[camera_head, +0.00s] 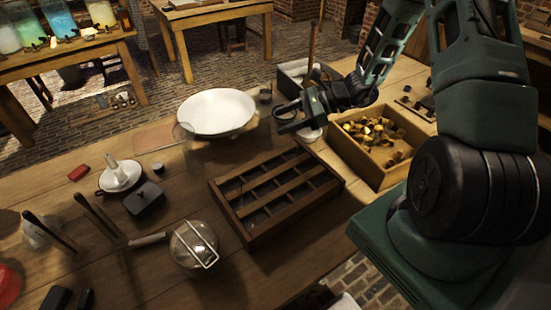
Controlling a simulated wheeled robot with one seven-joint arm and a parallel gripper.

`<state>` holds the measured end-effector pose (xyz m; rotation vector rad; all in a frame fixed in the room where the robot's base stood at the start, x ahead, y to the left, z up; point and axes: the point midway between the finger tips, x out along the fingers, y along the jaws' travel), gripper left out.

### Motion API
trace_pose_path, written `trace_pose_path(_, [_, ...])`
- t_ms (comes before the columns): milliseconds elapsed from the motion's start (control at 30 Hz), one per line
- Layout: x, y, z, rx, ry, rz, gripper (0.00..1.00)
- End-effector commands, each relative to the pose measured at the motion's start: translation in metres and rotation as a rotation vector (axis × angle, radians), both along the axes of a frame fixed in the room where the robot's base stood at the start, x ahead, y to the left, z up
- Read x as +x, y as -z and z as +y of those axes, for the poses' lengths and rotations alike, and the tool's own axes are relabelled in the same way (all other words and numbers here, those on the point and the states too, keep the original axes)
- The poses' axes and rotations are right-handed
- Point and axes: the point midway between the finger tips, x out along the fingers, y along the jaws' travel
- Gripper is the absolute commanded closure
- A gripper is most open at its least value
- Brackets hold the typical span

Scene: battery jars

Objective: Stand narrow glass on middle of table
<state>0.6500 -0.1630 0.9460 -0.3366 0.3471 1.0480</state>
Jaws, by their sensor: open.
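My gripper (280,120) reaches in from the right over the far side of the wooden table (150,275). Its fingers are apart, and I see nothing held between them. I cannot clearly pick out a narrow glass. Faint clear glass (181,132) shows by the left edge of a wide white dish (217,111), left of my gripper; its shape is unclear. Another clear glassy thing (38,232) stands at the left beside dark rods. The table's middle holds a dark wooden compartment tray (333,184), in front of my gripper.
A round glass vessel with a metal handle (194,244) stands at the front. A white candle holder (120,177) and a black box (144,197) are left. A wooden crate of brass pieces (378,181) is right. Bare wood shows left of the tray.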

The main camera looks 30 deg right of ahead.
Motion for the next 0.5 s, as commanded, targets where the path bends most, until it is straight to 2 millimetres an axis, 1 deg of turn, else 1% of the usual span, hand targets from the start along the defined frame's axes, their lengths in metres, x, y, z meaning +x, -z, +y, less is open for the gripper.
trace_pose_path(33, [-0.009,-0.019,0.041,-0.06,-0.167,-0.039,0.44])
trace_pose_path(67, [-0.018,-0.028,0.063,-0.099,-0.271,-0.061,0.44])
trace_pose_path(100, [-0.033,-0.04,0.091,-0.153,-0.414,-0.097,0.44])
trace_pose_path(167, [-0.059,-0.054,0.127,-0.238,-0.625,-0.155,0.44])
trace_pose_path(200, [-0.078,-0.063,0.148,-0.295,-0.765,-0.199,0.44])
trace_pose_path(267, [-0.107,-0.074,0.173,-0.378,-0.97,-0.273,0.44])
trace_pose_path(300, [-0.126,-0.081,0.186,-0.438,-1.105,-0.328,0.44])
trace_pose_path(333, [-0.141,-0.085,0.194,-0.48,-1.205,-0.372,0.44])
trace_pose_path(367, [-0.154,-0.089,0.201,-0.525,-1.303,-0.42,0.44])
trace_pose_path(400, [-0.172,-0.095,0.208,-0.582,-1.433,-0.486,0.44])
trace_pose_path(500, [-0.21,-0.107,0.219,-0.726,-1.728,-0.665,0.44])
